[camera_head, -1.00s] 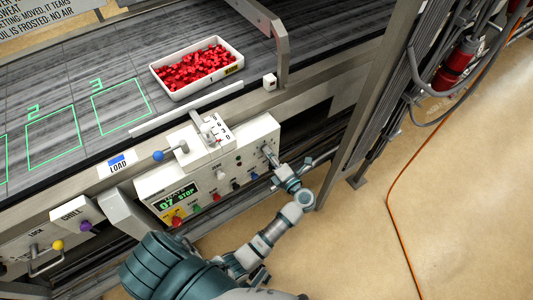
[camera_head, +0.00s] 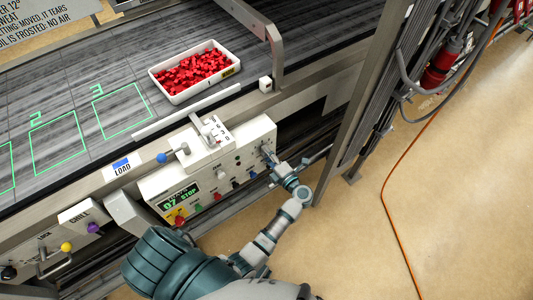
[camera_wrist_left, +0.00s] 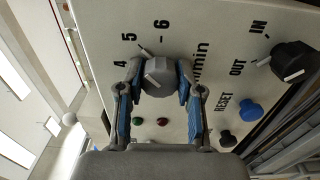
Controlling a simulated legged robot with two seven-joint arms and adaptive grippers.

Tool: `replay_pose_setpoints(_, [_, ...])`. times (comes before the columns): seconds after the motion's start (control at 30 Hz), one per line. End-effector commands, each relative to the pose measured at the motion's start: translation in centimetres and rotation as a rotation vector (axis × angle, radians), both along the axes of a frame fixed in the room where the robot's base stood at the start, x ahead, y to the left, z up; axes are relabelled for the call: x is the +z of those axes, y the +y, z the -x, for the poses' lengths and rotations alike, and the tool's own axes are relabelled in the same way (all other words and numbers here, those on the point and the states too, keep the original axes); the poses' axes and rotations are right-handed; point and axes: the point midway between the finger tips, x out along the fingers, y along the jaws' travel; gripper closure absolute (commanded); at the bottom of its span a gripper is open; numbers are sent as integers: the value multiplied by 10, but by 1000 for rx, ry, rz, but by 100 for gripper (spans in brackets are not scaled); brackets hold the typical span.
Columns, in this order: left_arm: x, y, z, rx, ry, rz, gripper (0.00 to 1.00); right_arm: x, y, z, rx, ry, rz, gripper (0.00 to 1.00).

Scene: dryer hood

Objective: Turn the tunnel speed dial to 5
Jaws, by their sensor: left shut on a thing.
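The grey tunnel speed dial (camera_wrist_left: 158,75) sits on the white panel in the left wrist view, with 4, 5, 6 and "min" printed around it. My left gripper (camera_wrist_left: 157,82) is shut on the dial, a finger on each side. Its upper end lies near the 5 and 6 marks; I cannot tell the exact setting. In the head view my left gripper (camera_head: 268,156) reaches the right end of the white control panel (camera_head: 257,135) and hides most of the dial. A green display (camera_head: 180,196) on the panel appears to read 07 STOP.
Black IN/OUT knob (camera_wrist_left: 293,61) and blue RESET knob (camera_wrist_left: 250,111) sit beside the dial. A tray of red pieces (camera_head: 230,85) rests on the belt above. A metal post (camera_head: 362,110) stands right of the panel. Floor at right is clear apart from an orange cable (camera_head: 388,190).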

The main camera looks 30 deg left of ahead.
Motion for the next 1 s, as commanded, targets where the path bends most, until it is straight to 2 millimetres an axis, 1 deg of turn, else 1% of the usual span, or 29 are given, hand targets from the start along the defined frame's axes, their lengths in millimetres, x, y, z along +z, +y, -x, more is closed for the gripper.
replay_pose_setpoints(0.03, [-8, -3, 1, -6, 13, 10, 99, -1, 0, 0, 0, 0, 0, 60])
replay_pose_setpoints(0.07, [-8, -3, 1, -6, 13, 10, 99, -1, 0, 0, 0, 0, 0, 60])
replay_pose_setpoints(0.1, [-8, -3, 1, -5, 13, 10, 54, -1, 0, 0, 0, 0, 0, 60])
replay_pose_setpoints(0.17, [-7, -3, 1, -5, 12, 9, 39, -1, 0, 0, 0, 0, 0, 60])
replay_pose_setpoints(0.43, [-3, -1, 1, -2, 4, 5, 39, 0, 0, 0, 0, 0, 0, 60])
replay_pose_setpoints(0.53, [-3, -6, 3, -2, 3, 5, 39, 0, -1, 0, -1, -1, 1, 60])
replay_pose_setpoints(0.67, [-4, -24, 9, -4, 5, 8, 39, 1, 0, 0, 0, -1, 1, 60])
replay_pose_setpoints(0.8, [-5, -48, 19, -3, 7, 8, 39, 1, 0, 0, 0, -1, 0, 60])
replay_pose_setpoints(0.9, [-5, -61, 24, -4, 9, 7, 39, 1, 0, 0, 0, -1, 0, 60])
replay_pose_setpoints(1.0, [-5, -69, 27, -3, 8, 5, 39, 1, 0, 0, 0, -1, 0, 60])
